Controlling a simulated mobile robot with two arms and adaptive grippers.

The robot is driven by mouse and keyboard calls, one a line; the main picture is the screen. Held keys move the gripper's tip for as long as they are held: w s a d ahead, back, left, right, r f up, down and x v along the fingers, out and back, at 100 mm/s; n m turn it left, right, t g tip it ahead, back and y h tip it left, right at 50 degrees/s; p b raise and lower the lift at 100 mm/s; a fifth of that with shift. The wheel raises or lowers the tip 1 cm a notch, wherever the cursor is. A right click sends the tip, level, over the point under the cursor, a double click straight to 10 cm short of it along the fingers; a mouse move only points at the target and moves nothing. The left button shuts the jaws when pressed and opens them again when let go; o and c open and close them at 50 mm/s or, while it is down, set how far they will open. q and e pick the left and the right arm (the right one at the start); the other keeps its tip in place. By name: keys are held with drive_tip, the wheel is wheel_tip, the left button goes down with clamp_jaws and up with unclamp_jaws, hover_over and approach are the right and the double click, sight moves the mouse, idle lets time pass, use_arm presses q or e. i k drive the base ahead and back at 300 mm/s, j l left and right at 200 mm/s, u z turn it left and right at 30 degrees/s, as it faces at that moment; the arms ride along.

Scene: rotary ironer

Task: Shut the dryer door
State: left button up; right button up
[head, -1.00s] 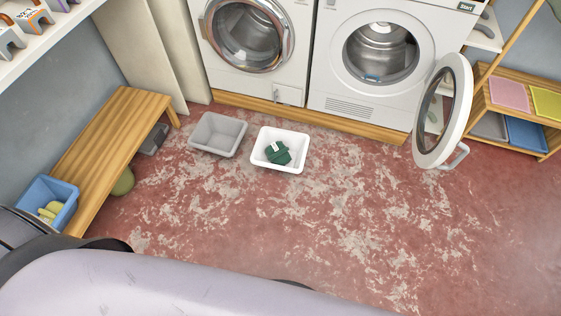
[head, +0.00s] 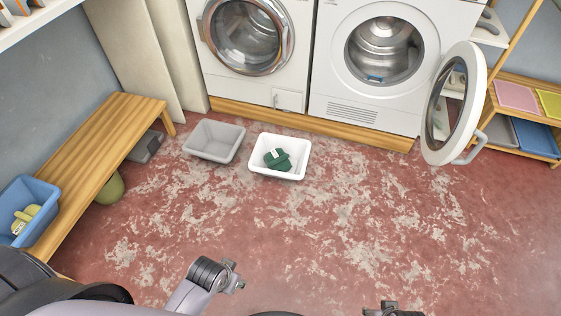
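The dryer (head: 330,75) is the white machine on the right, with its round drum opening uncovered. Its round door (head: 446,104), with a white rim and dark glass, stands wide open, swung out to the right of the opening. A grey handle (head: 470,150) sticks out at the door's lower right. My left gripper (head: 234,276) shows small at the bottom, well away from the door. My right gripper (head: 383,308) is partly cut off by the bottom edge, also apart from the door. The fingers of both are too small or hidden to judge.
A washer (head: 210,75) with a shut door stands left of the dryer. A grey basin (head: 213,141) and a white basin (head: 262,168) holding green cloth sit on the floor. A wooden bench (head: 105,150) is left, a shelf (head: 540,155) right. The middle floor is clear.

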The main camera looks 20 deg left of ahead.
sight(472, 58)
drive_tip(key=i+l+u, duration=0.1)
drive_tip(key=l, duration=0.65)
drive_tip(key=i+l+u, duration=0.1)
drive_tip(key=l, duration=0.6)
drive_tip(key=i+l+u, duration=0.15)
drive_tip(key=l, duration=0.6)
drive_tip(key=i+l+u, duration=0.1)
drive_tip(key=l, duration=0.7)
